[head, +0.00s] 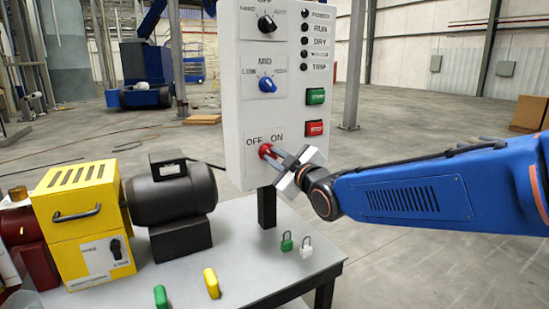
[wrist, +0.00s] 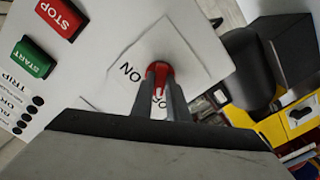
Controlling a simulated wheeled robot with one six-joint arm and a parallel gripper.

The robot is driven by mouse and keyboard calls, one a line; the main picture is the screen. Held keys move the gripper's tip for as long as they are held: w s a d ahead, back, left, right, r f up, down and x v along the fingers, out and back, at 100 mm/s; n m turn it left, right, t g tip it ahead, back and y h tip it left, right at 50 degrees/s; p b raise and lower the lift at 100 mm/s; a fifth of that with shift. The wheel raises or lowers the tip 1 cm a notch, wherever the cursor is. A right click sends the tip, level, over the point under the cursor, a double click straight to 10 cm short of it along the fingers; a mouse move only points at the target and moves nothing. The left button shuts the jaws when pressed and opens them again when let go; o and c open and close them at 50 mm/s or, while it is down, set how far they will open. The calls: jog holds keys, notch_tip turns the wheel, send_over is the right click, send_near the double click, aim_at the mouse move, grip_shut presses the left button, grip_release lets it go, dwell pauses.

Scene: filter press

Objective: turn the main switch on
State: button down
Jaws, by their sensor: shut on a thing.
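The main switch (head: 264,151) is a red knob low on the white control panel (head: 233,105), under the words OFF and ON. My gripper (head: 272,158) reaches in from the right in the head view, with its fingers at the knob. In the wrist view the red knob (wrist: 158,74) sits between the two fingertips (wrist: 161,84), and my gripper is shut on it. The word ON shows beside the knob in the wrist view. The fingers partly cover the other label and the knob's pointing direction, so I cannot tell its position for sure.
Above the switch are a red button (head: 314,128), a green button (head: 315,96), a blue selector (head: 267,85) and a black selector (head: 266,23). On the grey table (head: 235,240) stand a black motor (head: 170,190), a yellow box (head: 85,225) and small padlocks (head: 287,243).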

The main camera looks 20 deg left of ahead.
jog(key=m, duration=0.8)
jog(key=shift+f, duration=0.1)
jog(key=m, duration=0.5)
jog(key=shift+m, duration=2.1)
jog(key=c, duration=1.7)
grip_release()
jog(key=v, duration=1.7)
jog(key=shift+s+d, duration=0.1)
jog(key=shift+s, duration=0.1)
